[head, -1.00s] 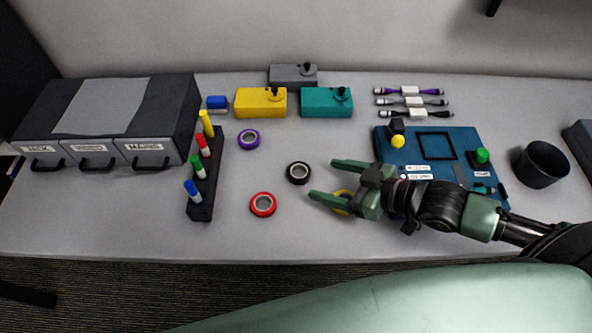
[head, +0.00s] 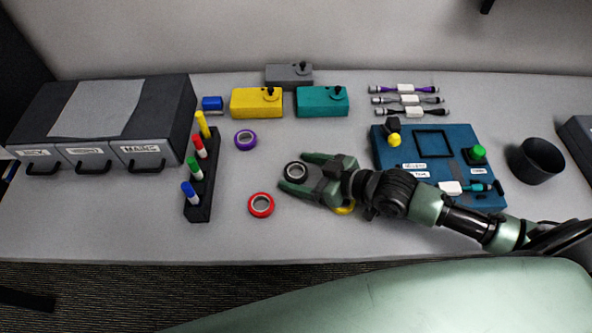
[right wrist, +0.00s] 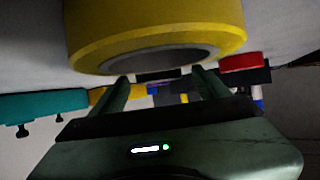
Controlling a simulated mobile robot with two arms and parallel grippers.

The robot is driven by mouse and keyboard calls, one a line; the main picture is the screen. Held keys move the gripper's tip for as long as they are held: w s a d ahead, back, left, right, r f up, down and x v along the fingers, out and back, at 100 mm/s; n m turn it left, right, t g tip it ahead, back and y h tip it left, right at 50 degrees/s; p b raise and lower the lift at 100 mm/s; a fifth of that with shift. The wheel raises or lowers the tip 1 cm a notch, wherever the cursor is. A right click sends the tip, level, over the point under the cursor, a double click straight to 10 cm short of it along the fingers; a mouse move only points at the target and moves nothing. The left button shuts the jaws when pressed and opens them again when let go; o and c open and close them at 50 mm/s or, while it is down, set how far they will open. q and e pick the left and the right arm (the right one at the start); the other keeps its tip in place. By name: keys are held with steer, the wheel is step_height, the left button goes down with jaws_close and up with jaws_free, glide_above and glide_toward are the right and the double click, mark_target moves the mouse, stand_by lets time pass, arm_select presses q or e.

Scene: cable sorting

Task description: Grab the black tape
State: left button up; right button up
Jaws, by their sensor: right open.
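The black tape (head: 296,171) is a ring lying flat on the grey table, in the middle of the head view. My right gripper (head: 293,172) is open, with one finger on the far side of the black tape and one on the near side. The tape lies between the fingertips; I cannot tell whether they touch it. In the right wrist view the two open fingers (right wrist: 165,88) show below a large yellow tape, and the black tape is hard to make out there. My left gripper is not in view.
The yellow tape (right wrist: 155,30) lies under my right wrist, mostly hidden in the head view. A red tape (head: 261,205) and purple tape (head: 245,140) lie to the left. A marker rack (head: 202,185) stands further left, a blue board (head: 458,138) to the right.

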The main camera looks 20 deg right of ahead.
steer(key=c, duration=1.4)
steer(key=shift+c, duration=0.2)
